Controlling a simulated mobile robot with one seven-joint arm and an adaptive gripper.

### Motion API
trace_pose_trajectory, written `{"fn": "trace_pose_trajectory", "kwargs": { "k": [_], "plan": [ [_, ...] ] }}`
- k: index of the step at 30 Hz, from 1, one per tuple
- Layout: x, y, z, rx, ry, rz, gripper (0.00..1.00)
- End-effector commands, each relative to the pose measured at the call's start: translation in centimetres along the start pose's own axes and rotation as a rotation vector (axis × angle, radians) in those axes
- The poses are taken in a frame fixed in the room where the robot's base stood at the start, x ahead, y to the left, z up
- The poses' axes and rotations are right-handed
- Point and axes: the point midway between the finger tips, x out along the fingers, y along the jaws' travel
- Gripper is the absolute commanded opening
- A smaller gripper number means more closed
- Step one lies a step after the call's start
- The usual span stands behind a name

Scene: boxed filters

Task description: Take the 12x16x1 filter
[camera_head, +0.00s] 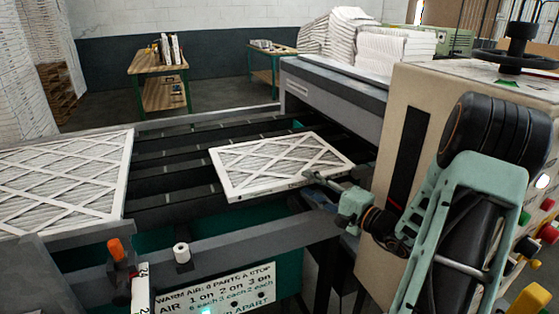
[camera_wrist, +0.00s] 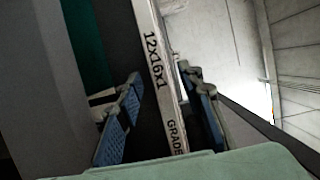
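The 12x16x1 filter (camera_head: 275,162) is a white pleated panel with a crossed lattice face. It lies on the dark slatted conveyor in the head view, its front right edge toward my arm. My gripper (camera_head: 322,186) is at that edge. In the wrist view, the filter's edge (camera_wrist: 160,75) reads "12x16x1" and "GRADE". It runs between the two blue-padded fingers of my gripper (camera_wrist: 162,110). The left finger stands clear of the edge with a gap. The right finger is close to the other side; contact cannot be told. The gripper is open around the edge.
A larger lattice filter (camera_head: 62,180) lies on the conveyor's left. A beige machine housing (camera_head: 395,130) stands right beside my arm. A front rail (camera_head: 240,243) with a sign (camera_head: 215,292) crosses below. Stacked white filters (camera_head: 392,48) sit behind. Bare slats lie between the filters.

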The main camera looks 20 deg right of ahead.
Motion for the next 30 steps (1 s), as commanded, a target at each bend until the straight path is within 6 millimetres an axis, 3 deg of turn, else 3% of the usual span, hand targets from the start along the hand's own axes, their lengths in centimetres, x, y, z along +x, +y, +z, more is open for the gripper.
{"fn": "trace_pose_trajectory", "kwargs": {
  "k": [7,15,24,30],
  "plan": [
    [3.7,-0.1,-0.3,0.000,-0.003,0.000,0.35],
    [4.2,0.1,-0.3,0.000,-0.001,0.002,0.35],
    [4.2,0.0,-0.3,0.000,-0.001,0.002,0.02],
    [4.2,0.0,-0.3,-0.001,-0.001,0.001,0.00]
  ]
}}
